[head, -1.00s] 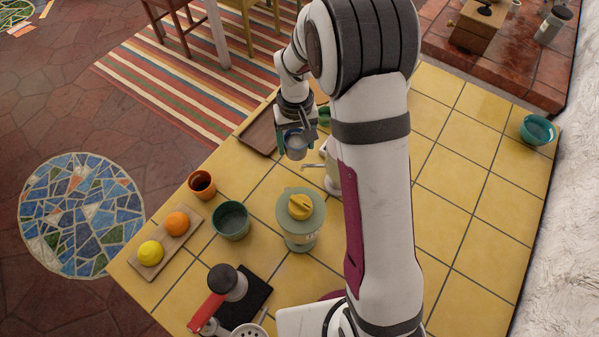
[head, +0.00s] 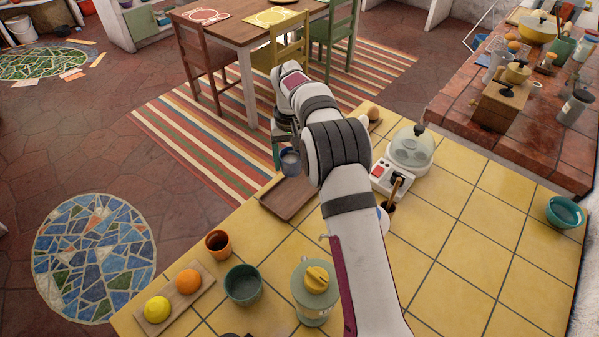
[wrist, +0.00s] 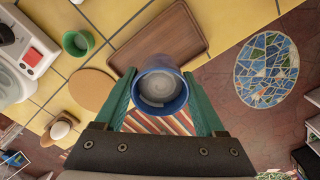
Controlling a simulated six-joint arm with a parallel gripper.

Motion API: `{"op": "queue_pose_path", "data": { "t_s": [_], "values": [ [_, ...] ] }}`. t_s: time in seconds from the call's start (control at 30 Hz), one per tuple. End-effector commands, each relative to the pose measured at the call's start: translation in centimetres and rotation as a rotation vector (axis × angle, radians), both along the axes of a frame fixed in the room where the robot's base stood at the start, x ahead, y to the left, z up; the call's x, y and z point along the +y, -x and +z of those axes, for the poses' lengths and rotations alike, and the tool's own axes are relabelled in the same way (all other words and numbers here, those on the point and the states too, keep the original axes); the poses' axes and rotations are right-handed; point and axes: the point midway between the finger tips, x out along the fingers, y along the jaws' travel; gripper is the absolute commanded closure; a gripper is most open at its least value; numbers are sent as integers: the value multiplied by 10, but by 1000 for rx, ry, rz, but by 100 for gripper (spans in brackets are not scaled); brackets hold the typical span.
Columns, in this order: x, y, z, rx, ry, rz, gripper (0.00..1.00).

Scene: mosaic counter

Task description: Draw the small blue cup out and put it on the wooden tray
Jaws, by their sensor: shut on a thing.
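The small blue cup (head: 290,162) is held up in the air by my gripper (head: 287,148), at the far edge of the counter in the head view. In the wrist view the green fingers of my gripper (wrist: 159,76) are shut on both sides of the cup (wrist: 160,90), and its open mouth and pale inside show. The wooden tray (head: 288,197) lies flat on the yellow tiles. In the head view its bare surface shows just below the cup, and my arm hides its right part. In the wrist view the tray (wrist: 165,35) is empty, partly covered by the cup.
A white appliance (head: 392,180) with a domed lid (head: 411,145) stands right of my arm. A lidded jar (head: 314,290), a green cup (head: 243,285), an orange cup (head: 218,243) and a fruit board (head: 176,303) stand nearer. A round board (wrist: 92,90) lies beside the tray.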

Motion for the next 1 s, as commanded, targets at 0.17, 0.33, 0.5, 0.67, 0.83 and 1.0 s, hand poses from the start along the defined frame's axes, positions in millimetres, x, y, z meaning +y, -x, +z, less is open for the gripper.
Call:
{"op": "queue_pose_path", "data": {
  "t_s": [0.17, 0.33, 0.5, 0.67, 0.83, 1.0],
  "values": [
    [0, 1, -23, 2, 0, -1, 85],
    [0, 1, -47, 2, -1, -1, 85],
    [0, 0, -65, 0, 0, 0, 85],
    [0, 0, -73, 0, -1, -1, 85],
    [0, 0, -74, -1, -1, -1, 85],
    [0, 0, -74, -1, -1, -1, 85]
  ]
}}
